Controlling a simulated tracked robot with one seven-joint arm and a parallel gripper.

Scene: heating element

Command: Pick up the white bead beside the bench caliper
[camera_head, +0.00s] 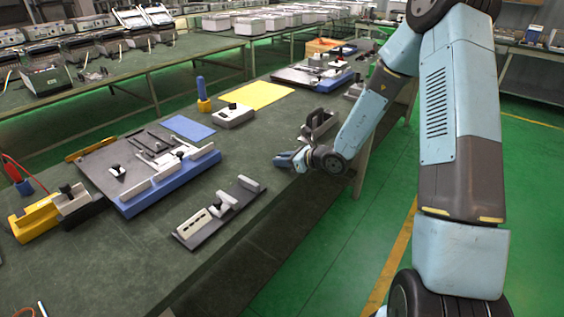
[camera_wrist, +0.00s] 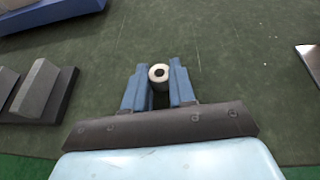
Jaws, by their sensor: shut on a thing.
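The white bead (camera_wrist: 152,69) is a small pale ring with a dark hole, seen in the wrist view between the two blue fingertips. My gripper (camera_wrist: 158,82) is closed on its sides, low over the dark green bench top. In the head view my gripper (camera_head: 286,161) is at the bench's right edge, and the bead is too small to make out there. A dark plate with pale blocks (camera_head: 216,212), possibly the bench caliper, lies to its lower left. I cannot tell for certain which device is the caliper.
A grey stepped block (camera_wrist: 38,92) is left of my gripper in the wrist view. A dark-topped device (camera_head: 318,127) stands just behind my gripper. A blue-edged fixture board (camera_head: 145,165), a yellow sheet (camera_head: 258,94) and a blue sheet (camera_head: 188,128) lie farther left. Bare bench surrounds the bead.

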